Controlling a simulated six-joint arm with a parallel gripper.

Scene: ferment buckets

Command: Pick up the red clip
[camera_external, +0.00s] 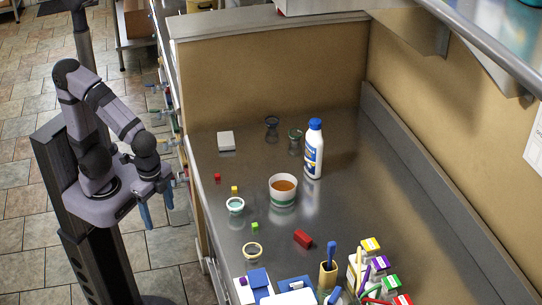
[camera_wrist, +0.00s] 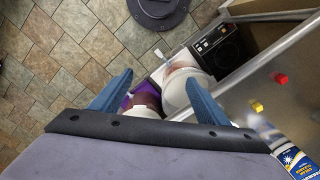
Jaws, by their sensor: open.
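A small red piece (camera_external: 217,177) lies near the left edge of the steel counter, and it looks like the red piece in the wrist view (camera_wrist: 280,78). A larger red block (camera_external: 303,238) lies farther forward on the counter. I cannot tell from its shape which of these is the red clip. My gripper (camera_external: 157,206) hangs left of the counter, over the tiled floor, clear of both. Its two blue fingers are apart and nothing is between them in the wrist view (camera_wrist: 158,78).
A yellow cube (camera_external: 235,189) and a green cube (camera_external: 255,227) lie near small bowls. A white tub (camera_external: 283,195) of amber liquid and a white-blue bottle (camera_external: 314,150) stand mid-counter. Boxes (camera_external: 370,246) crowd the front. The counter's right side is clear.

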